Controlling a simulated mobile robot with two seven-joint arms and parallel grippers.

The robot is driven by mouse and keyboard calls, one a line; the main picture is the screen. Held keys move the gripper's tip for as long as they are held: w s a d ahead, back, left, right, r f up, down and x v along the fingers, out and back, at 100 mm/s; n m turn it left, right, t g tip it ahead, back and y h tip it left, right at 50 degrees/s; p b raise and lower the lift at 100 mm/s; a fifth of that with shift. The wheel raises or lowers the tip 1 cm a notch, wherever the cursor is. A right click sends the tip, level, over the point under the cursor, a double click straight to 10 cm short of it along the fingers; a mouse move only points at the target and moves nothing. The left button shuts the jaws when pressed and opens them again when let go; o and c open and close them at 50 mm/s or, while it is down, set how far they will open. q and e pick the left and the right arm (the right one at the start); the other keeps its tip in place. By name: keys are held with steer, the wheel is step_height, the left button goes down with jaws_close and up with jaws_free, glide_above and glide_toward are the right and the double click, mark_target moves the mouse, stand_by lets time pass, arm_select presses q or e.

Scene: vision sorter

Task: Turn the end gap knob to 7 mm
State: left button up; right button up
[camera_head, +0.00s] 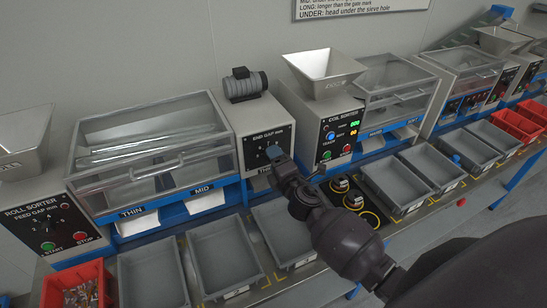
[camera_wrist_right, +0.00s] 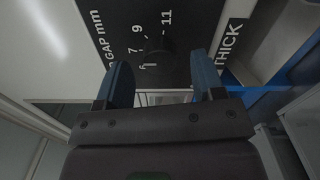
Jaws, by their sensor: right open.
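The END GAP mm panel (camera_head: 255,150) is a black plate on the grey roll sorter end housing. In the right wrist view the panel (camera_wrist_right: 180,15) shows the marks 7, 9 and 11 and the word THICK beside it. The end gap knob (camera_wrist_right: 156,52) is dark on the black plate, and I cannot tell where its pointer stands. My right gripper (camera_head: 276,153) is close in front of the panel and covers the knob in the head view. In the wrist view its blue fingers (camera_wrist_right: 163,75) are open, apart on both sides below the knob, with nothing between them. My left gripper is not in view.
A clear-lidded roll sorter (camera_head: 150,150) stands left of the panel, and a COIL SORTER box (camera_head: 342,138) right of it. Grey bins (camera_head: 225,250) line the bench front. A red bin (camera_head: 75,290) is at left. Yellow-ringed items (camera_head: 353,200) lie near my right arm.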

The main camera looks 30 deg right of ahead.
steer(key=s, duration=0.9)
steer(key=shift+a, duration=0.25)
steer(key=shift+s, duration=0.1)
